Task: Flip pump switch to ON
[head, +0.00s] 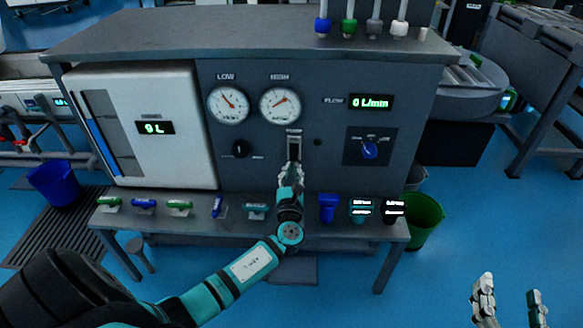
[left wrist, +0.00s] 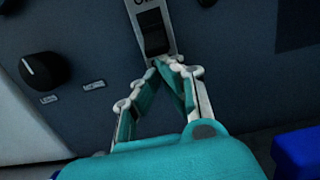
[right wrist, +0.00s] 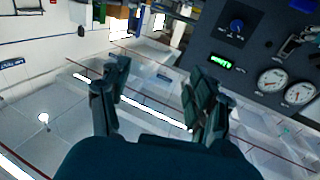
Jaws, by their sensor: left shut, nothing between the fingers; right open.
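The pump switch (head: 294,145) is a black rocker in a pale upright plate on the dark panel, below the two gauges. It also shows in the left wrist view (left wrist: 154,36), with lettering above it that is cut off by the frame edge. My left gripper (head: 294,166) is shut and empty, its fingertips together at the lower end of the switch plate. In the left wrist view its tips (left wrist: 168,64) are just below the rocker; I cannot tell if they touch. My right gripper (head: 509,295) is open and empty, at the lower right, away from the panel.
A black knob (head: 240,149) is left of the switch and a blue knob (head: 370,150) is right of it. The flow display (head: 371,102) reads 0 L/min. Several valves and fittings stand on the shelf (head: 300,229) below. A green bucket (head: 424,220) stands at the right.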

